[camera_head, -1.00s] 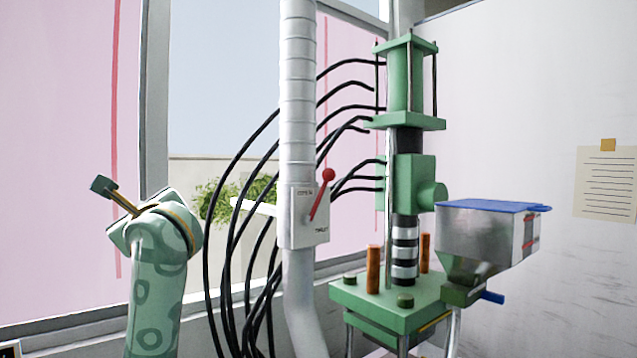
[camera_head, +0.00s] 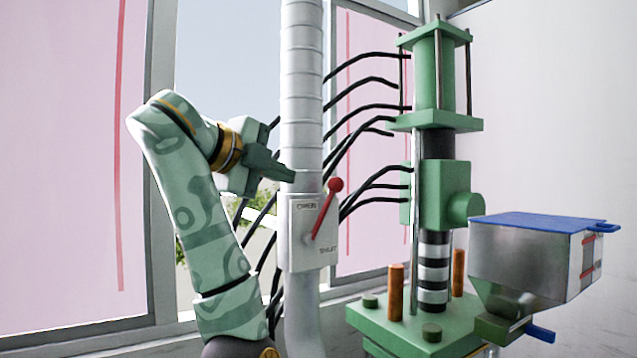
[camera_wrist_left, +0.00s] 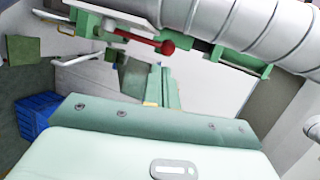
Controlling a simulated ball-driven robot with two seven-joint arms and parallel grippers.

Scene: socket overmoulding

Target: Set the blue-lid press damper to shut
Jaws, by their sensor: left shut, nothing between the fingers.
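The damper's red lever has a ball knob (camera_head: 335,185) and slants up and right from its pivot on a white plate (camera_head: 300,258). The plate is on the grey duct (camera_head: 301,110), with OPEN at upper left and SHUT at lower right. The knob also shows in the left wrist view (camera_wrist_left: 168,46). My left gripper (camera_head: 291,175) is shut and empty, its tip at the duct's left edge just above the plate, left of the knob. I cannot tell whether it touches the duct. The green press (camera_head: 438,190) has a hopper with a blue lid (camera_head: 540,224). My right gripper is out of view.
Black hoses (camera_head: 362,112) arch from the press behind the duct. The metal hopper (camera_head: 520,258) stands at the right. Orange posts (camera_head: 396,292) rise from the press base. A window is behind my left arm.

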